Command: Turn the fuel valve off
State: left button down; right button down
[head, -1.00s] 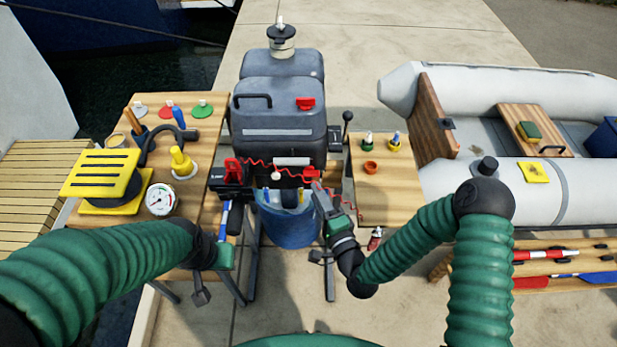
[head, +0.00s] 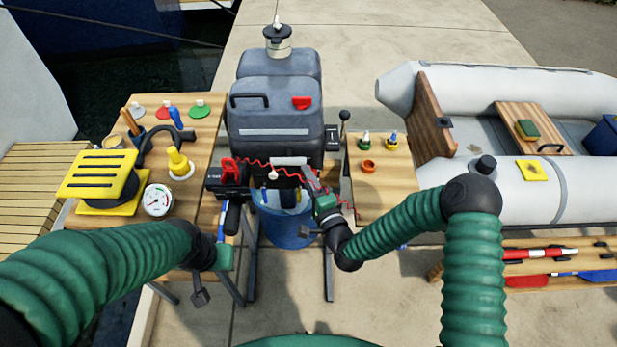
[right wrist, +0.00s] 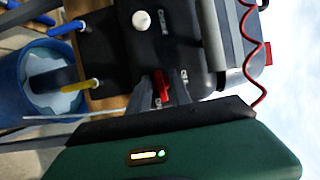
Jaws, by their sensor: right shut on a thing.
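The fuel valve is a small red lever (right wrist: 162,87) on the dark front panel of the outboard motor (head: 276,118), with small markings beside it. In the right wrist view it stands between the two grey fingers of my right gripper (right wrist: 167,95), which are shut on it. In the head view my right gripper (head: 312,190) reaches the motor's front right, and the lever cannot be made out there. My left gripper (head: 223,252) hangs low by the left table's front edge, apart from the valve; its fingers are not clear.
A red coiled cord (head: 328,190) hangs close to my right gripper. A blue bucket (head: 285,230) stands under the motor. A black tiller handle (head: 232,215) juts forward on the left. Wooden tables flank the motor; a grey inflatable boat (head: 540,190) lies at right.

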jog(key=shift+f, duration=0.1)
jog(key=n+g+h+p, duration=0.1)
jog(key=n+h+p, duration=0.1)
jog(key=n+p, duration=0.1)
jog(key=n+g+h+p, duration=0.1)
jog(key=n+h+p, duration=0.1)
jog(key=n, duration=0.4)
jog(key=n+g+h+p, duration=0.1)
jog(key=n+h+p, duration=0.2)
jog(key=n+p, duration=0.1)
jog(key=shift+a+r+p, duration=0.25)
jog(key=shift+r+p, duration=0.1)
dwell(0.5)
jog(key=shift+n, duration=0.3)
jog(key=c, duration=1.5)
grip_release()
